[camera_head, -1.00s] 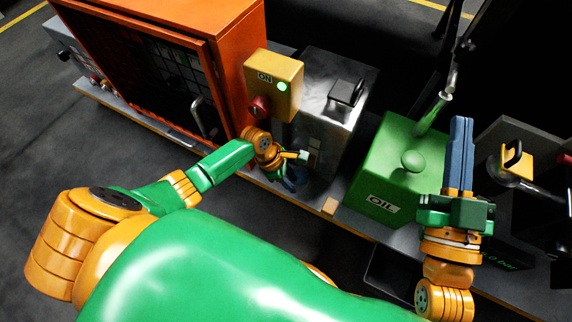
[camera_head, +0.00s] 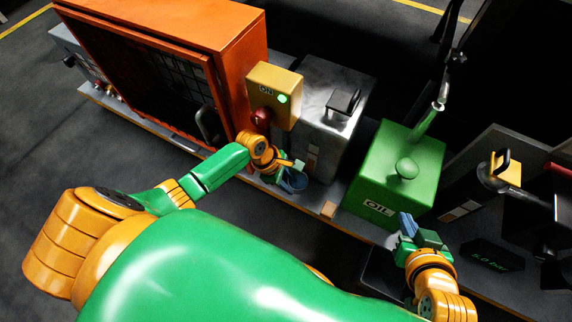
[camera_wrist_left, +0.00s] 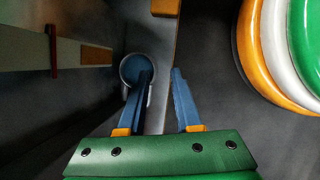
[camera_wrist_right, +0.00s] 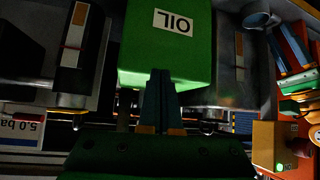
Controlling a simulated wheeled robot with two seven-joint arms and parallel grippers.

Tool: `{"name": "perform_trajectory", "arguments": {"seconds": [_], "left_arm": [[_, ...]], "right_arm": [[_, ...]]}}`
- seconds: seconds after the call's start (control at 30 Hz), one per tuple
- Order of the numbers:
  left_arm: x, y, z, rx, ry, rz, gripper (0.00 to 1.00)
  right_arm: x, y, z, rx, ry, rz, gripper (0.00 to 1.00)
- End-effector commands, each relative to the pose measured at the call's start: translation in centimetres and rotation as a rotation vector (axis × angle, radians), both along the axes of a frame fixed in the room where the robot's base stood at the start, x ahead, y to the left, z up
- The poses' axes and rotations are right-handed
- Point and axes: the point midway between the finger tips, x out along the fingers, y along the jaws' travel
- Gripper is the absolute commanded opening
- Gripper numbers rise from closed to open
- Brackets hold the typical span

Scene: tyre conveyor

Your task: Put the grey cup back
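The grey cup (camera_head: 294,181), bluish in this light, stands on the bench at the foot of the metal box. In the left wrist view the cup (camera_wrist_left: 129,63) shows its round mouth and a handle. My left gripper (camera_head: 287,170) is at the cup with its fingers apart. In the left wrist view one finger overlaps the cup's mouth and the other is clear to the right; I cannot tell whether the first is inside or above it. My right gripper (camera_head: 418,226) is in front of the green oil box (camera_head: 385,185), its fingers together and empty in the right wrist view (camera_wrist_right: 160,75).
The metal box (camera_head: 325,95) and yellow switch box (camera_head: 273,90) with a lit green button stand behind my left gripper. The orange cabinet (camera_head: 235,50) is at left. A small tan block (camera_head: 328,209) lies on the bench edge. A dark pressure display (camera_head: 490,255) is at right.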

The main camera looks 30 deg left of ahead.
Motion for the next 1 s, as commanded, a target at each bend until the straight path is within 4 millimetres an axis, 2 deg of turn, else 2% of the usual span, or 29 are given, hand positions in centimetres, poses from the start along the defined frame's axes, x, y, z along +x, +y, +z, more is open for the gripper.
{"name": "perform_trajectory", "arguments": {"seconds": [0.07,0.1,0.17,0.2,0.3,0.4,0.53,0.87,0.93,1.0], "left_arm": [[-1.2,-2.6,0.7,0.043,-0.187,-0.298,0.33],[-1.7,-4.0,1.6,0.100,-0.342,-0.509,0.33],[-2.2,-5.1,3.9,0.236,-0.574,-0.803,0.33],[-2.4,-5.2,5.6,0.352,-0.705,-0.971,0.33],[-2.7,-3.7,9.9,0.681,-0.902,-1.294,0.33],[-3.1,-1.8,13.0,0.941,-0.945,-1.491,0.33],[-3.4,-0.6,14.6,1.074,-0.934,-1.590,0.33],[-3.3,-0.6,14.6,1.076,-0.936,-1.595,0.33],[-3.5,-0.5,14.2,1.060,-0.918,-1.606,0.33],[-4.4,-0.2,12.4,0.989,-0.840,-1.647,0.33]], "right_arm": [[0.0,0.0,0.0,0.000,0.000,0.000,0.00],[0.0,0.0,0.0,0.000,0.000,0.000,0.00],[0.0,0.0,0.0,0.000,-0.001,0.000,0.00],[0.0,0.0,0.0,0.000,-0.001,0.000,0.00],[0.0,0.0,0.0,0.000,-0.002,0.000,0.00],[0.0,0.0,0.0,0.000,-0.002,0.000,0.00],[0.0,0.0,0.0,0.000,-0.002,0.000,0.00],[0.0,0.0,0.0,0.000,-0.002,0.000,0.00],[-0.1,0.0,-0.2,-0.003,0.014,0.000,0.00],[-1.1,-0.4,-2.1,-0.021,0.111,-0.006,0.00]]}}
